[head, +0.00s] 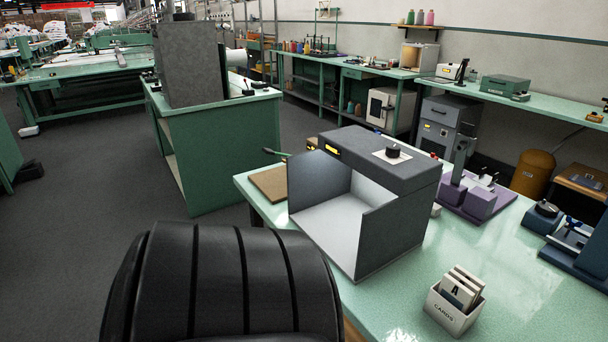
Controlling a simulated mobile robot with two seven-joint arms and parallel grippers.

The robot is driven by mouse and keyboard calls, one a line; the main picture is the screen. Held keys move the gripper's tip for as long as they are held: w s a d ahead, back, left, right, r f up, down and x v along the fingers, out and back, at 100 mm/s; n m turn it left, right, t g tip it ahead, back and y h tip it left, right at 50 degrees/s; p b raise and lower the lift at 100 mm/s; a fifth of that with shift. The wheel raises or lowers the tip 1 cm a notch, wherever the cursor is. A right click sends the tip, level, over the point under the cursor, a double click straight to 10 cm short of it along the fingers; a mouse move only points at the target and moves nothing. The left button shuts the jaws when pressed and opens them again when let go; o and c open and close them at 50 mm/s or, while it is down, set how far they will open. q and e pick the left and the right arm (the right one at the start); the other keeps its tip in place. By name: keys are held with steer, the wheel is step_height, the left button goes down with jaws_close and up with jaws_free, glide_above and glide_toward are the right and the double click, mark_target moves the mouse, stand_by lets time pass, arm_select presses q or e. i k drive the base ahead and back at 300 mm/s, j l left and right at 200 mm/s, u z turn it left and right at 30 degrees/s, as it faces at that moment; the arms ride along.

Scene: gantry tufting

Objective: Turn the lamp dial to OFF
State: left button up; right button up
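The lamp dial (393,150) is a small black knob on a white plate on top of a grey open-fronted light booth (378,173). The booth stands on the green table. Its inside is pale. The dial's markings are too small to read, so I cannot tell which setting it points to. A small yellow label shows on the booth's upper front edge. Neither of my grippers is in view, and nothing touches the dial.
A black ribbed curved shape (225,285), like a chair back, fills the bottom left-centre before the table (390,305). A card holder (450,312) stands near right. A purple device (475,200) is behind the booth, a brown board (268,184) left. Blue equipment (570,240) sits far right.

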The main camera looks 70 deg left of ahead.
mark_target(393, 151)
steer(key=j+u, duration=0.15)
steer(key=u, duration=1.55)
steer(key=i+l, duration=0.05)
steer(key=l, duration=0.05)
